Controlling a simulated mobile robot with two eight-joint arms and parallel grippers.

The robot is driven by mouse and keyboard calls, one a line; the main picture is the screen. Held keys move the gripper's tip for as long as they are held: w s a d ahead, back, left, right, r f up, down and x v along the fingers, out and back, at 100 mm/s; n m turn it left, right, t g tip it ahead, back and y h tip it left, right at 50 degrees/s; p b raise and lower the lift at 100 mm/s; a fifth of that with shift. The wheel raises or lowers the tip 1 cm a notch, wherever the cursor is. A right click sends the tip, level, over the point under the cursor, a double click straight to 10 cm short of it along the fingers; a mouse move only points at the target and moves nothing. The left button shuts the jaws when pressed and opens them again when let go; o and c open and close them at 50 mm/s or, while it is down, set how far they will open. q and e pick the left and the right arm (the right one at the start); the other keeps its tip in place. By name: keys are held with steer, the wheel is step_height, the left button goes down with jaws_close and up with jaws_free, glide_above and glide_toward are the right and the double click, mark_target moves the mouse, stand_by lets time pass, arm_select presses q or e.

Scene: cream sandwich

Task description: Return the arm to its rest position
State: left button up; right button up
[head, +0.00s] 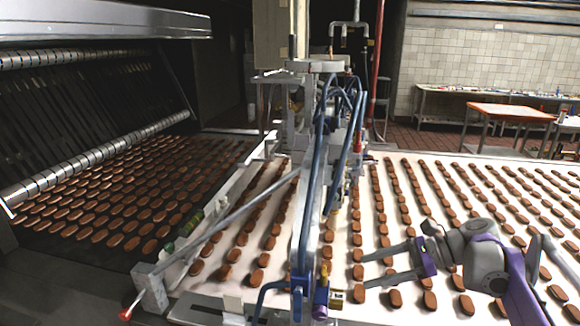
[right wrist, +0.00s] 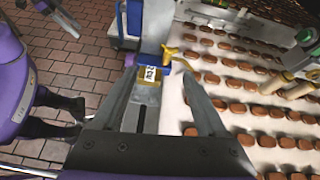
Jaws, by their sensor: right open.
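My right gripper (head: 364,270) reaches in from the right in the head view, over the white conveyor belt (head: 378,312). Its two fingers are apart, with nothing between them that I can see as held. The fingers point left toward the blue-and-grey machine frame. In the right wrist view the gripper (right wrist: 158,72) is open too, its fingertips on either side of a yellow-and-grey fitting (right wrist: 148,88) with a label. I cannot tell whether they touch it.
Rows of brown biscuits (head: 394,298) lie on the belt below and around the gripper. A machine with blue hoses (head: 310,190) stands close to its left. A dark belt of biscuits (head: 100,200) lies far left. An orange-topped table (head: 510,112) stands at the back right.

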steer(key=s+a+f+n+h, duration=0.6)
steer(key=s+a+f+n, duration=0.2)
steer(key=s+f, duration=0.35)
steer(key=s+d+f+n+t+h, duration=0.2)
steer(key=s+f+n+h, duration=0.4)
steer(key=s+f+n, duration=0.3)
steer(key=s+n, duration=0.2)
steer(key=n, duration=0.1)
steer(key=shift+s+d+f, duration=0.15)
steer(key=shift+s+d, duration=0.05)
steer(key=shift+d, duration=0.15)
